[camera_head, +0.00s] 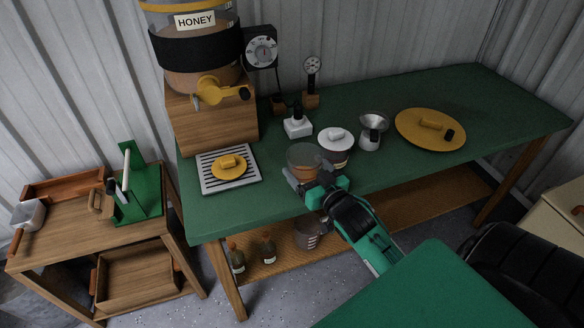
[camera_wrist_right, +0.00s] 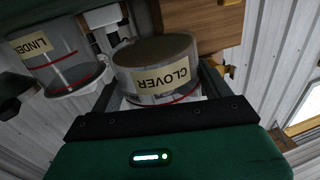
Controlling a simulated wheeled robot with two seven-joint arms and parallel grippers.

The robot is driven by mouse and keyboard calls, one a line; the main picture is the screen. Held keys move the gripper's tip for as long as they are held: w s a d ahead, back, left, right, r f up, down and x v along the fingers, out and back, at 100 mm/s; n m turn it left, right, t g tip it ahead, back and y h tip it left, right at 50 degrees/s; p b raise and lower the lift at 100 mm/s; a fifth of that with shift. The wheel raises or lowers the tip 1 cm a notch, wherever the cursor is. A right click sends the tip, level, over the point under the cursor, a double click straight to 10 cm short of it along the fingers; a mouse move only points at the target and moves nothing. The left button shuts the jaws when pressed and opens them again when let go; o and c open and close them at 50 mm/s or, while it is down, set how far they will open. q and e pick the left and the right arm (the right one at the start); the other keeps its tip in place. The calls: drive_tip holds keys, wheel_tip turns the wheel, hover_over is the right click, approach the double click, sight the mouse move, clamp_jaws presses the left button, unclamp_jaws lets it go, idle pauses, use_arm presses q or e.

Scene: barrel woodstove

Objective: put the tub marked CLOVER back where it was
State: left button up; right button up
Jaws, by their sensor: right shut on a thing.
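My right gripper (camera_head: 312,184) is shut on the tub marked CLOVER (camera_head: 304,158), a round clear tub with amber contents and no lid visible on top. In the right wrist view the CLOVER tub (camera_wrist_right: 157,70) sits between the fingers, its label turned upside down and a red line round its wall. In the head view it is at the green table's front edge; I cannot tell whether it touches the table. My left gripper is not in view.
A white-lidded tub (camera_head: 336,140) stands just right behind it, with a metal cup (camera_head: 373,130) beyond. A drip grille (camera_head: 228,170) with a yellow lid (camera_head: 229,167) lies left. A tub marked LINDEN (camera_wrist_right: 65,55) shows in the wrist view.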

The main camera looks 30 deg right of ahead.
sight(299, 166)
drive_tip(key=w, duration=0.1)
drive_tip(key=w+f, duration=0.2)
drive_tip(key=shift+w+d, duration=0.1)
drive_tip(key=shift+w, duration=0.3)
drive_tip(key=w+f, duration=0.2)
drive_tip(key=shift+w, duration=0.3)
drive_tip(key=shift+f, duration=0.1)
drive_tip(key=shift+f, duration=0.2)
drive_tip(key=o, duration=1.1)
drive_tip(key=shift+r, duration=0.1)
